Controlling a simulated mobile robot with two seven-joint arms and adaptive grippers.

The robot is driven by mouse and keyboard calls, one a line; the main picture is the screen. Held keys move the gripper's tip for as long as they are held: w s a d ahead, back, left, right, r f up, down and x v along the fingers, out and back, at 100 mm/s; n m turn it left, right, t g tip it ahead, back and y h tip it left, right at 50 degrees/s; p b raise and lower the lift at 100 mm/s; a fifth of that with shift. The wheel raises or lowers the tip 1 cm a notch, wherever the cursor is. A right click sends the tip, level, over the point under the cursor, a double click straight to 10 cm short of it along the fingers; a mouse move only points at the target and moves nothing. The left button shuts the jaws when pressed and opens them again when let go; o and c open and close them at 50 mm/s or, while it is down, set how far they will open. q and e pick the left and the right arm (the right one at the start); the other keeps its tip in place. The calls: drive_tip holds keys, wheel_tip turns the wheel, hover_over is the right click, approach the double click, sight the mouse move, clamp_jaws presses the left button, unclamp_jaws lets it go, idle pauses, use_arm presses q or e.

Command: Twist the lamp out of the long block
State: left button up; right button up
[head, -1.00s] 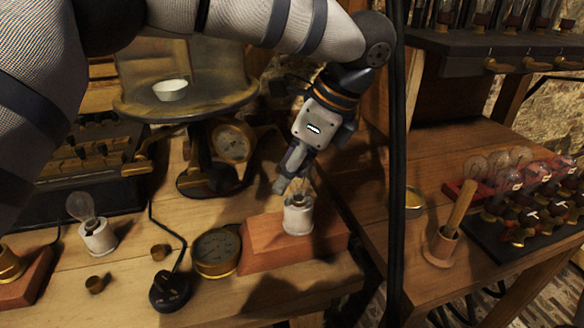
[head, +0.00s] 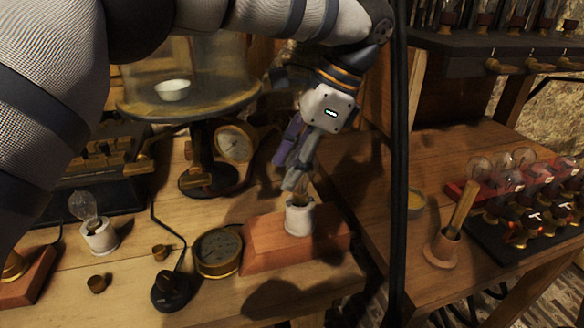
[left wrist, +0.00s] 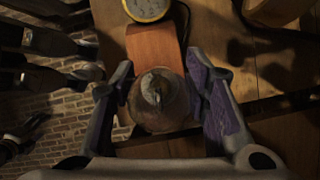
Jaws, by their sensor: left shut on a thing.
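The long block (head: 262,246) is a reddish wooden block on the wooden bench, with a white socket (head: 298,219) on top. The lamp (head: 301,196) stands upright in this socket; its glass is mostly hidden by my fingers. My left gripper (head: 291,183) reaches down over the lamp from above and is shut on it. In the left wrist view, the round glass lamp (left wrist: 158,100) lies between the two fingers, with the block (left wrist: 153,48) behind it. My right gripper is not in view.
A round brass gauge (head: 218,252) lies close to the block's left end. A second lamp (head: 85,212) stands in a white socket further left. A dark plug-like object (head: 170,291) lies in front.

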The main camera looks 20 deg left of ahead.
use_arm(q)
drive_tip(key=shift+r, duration=0.4)
drive_tip(key=shift+r, duration=2.5)
